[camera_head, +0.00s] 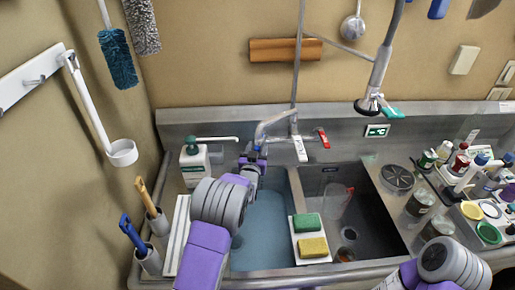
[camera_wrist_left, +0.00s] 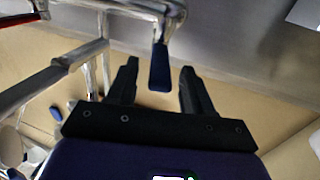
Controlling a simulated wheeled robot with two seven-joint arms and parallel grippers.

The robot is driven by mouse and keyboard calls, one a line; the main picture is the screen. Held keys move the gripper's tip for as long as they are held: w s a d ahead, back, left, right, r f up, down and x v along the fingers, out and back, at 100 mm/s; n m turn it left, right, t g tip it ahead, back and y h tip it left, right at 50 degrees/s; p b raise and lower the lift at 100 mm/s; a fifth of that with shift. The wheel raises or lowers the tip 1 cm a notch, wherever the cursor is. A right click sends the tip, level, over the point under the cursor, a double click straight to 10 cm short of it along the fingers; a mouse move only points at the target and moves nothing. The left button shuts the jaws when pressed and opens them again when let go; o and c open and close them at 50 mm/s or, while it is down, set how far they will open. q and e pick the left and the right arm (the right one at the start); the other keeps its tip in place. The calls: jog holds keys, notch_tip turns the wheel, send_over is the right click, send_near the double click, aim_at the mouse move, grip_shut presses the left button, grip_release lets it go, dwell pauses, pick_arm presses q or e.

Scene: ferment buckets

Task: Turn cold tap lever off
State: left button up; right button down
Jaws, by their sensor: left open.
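The cold tap lever is the blue lever (camera_wrist_left: 160,68) hanging from a chrome tap arm in the left wrist view. My left gripper (camera_wrist_left: 158,82) is open, with one dark finger on each side of the lever in that picture. I see a gap on both sides and cannot tell how deep the lever sits between the fingers. In the head view my left gripper (camera_head: 257,153) is at the left end of the tap (camera_head: 270,125), largely hiding the blue lever. The red lever (camera_head: 323,138) is on the tap's right side. My right gripper is out of view.
The left basin (camera_head: 262,225) looks bluish, as if holding water. A tray with a green sponge (camera_head: 307,223) and a yellow sponge (camera_head: 312,247) lies over the divider. A soap bottle (camera_head: 194,165) stands left of my gripper. A spray hose (camera_head: 380,75) hangs at right.

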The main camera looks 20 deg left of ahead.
pick_arm(q)
jog(key=shift+w, duration=0.3)
jog(key=shift+c, duration=0.3)
grip_shut()
